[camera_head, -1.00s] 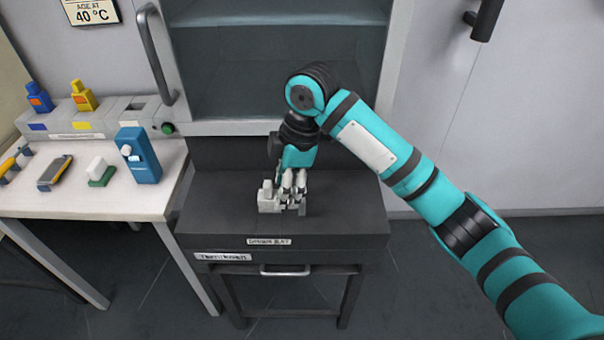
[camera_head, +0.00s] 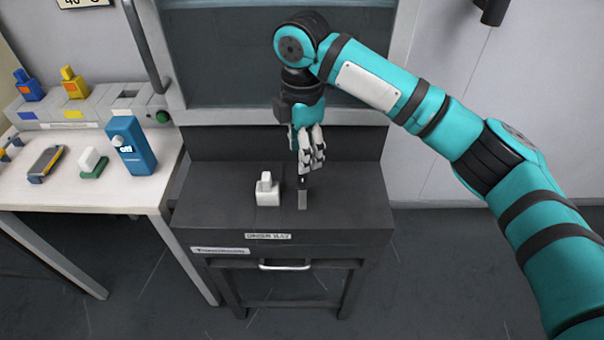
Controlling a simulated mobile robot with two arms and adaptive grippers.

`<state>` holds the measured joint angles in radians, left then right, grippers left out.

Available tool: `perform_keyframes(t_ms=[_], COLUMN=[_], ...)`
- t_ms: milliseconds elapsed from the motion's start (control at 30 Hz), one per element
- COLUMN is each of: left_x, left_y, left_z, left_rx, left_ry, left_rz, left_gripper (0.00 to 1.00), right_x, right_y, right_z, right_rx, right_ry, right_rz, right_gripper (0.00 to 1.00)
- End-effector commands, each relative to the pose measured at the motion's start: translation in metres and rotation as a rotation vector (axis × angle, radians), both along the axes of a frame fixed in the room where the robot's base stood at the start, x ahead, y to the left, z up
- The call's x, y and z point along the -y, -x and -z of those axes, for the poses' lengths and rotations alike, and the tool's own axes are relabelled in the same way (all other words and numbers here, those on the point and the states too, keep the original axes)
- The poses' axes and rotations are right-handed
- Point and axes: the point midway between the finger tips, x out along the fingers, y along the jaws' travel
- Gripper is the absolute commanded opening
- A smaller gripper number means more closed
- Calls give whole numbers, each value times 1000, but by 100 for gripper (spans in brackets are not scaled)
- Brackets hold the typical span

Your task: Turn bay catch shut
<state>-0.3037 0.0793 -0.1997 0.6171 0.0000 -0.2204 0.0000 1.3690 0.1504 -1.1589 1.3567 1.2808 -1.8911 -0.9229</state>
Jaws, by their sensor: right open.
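A small dark piece with a grey front (camera_head: 302,200) stands on the dark bench (camera_head: 225,205), near its front middle; it may be the bay catch, but I cannot tell for sure. To its left, apart from it, is a white block with an upright knob (camera_head: 268,193). My right gripper (camera_head: 312,168) points down just above and behind the dark piece, open, with nothing seen between its fingers. Whether a fingertip touches the dark piece is unclear. My left gripper is not in view.
A glass-fronted cabinet (camera_head: 270,60) rises behind the bench. The bench's left and right areas are clear.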

Motion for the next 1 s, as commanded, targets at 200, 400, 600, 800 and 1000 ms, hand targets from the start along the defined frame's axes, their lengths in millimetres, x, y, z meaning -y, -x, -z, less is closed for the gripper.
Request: perform_keyframes(t_ms=[200, 400, 600, 800, 1000], left_x=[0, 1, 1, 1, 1], left_y=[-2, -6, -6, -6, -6], left_z=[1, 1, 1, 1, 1], left_rx=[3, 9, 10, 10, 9], left_ry=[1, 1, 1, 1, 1], left_rz=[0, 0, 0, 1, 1], left_gripper=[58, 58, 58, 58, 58], right_x=[0, 0, 0, 0, 0], right_y=[1, 0, 0, 0, 0], right_z=[45, 67, 73, 73, 73], right_rx=[-2, 0, 1, 1, 1], right_ry=[1, 0, 0, 0, 0], right_rz=[0, 0, 0, 0, 0], right_gripper=[50, 50, 50, 47, 21])
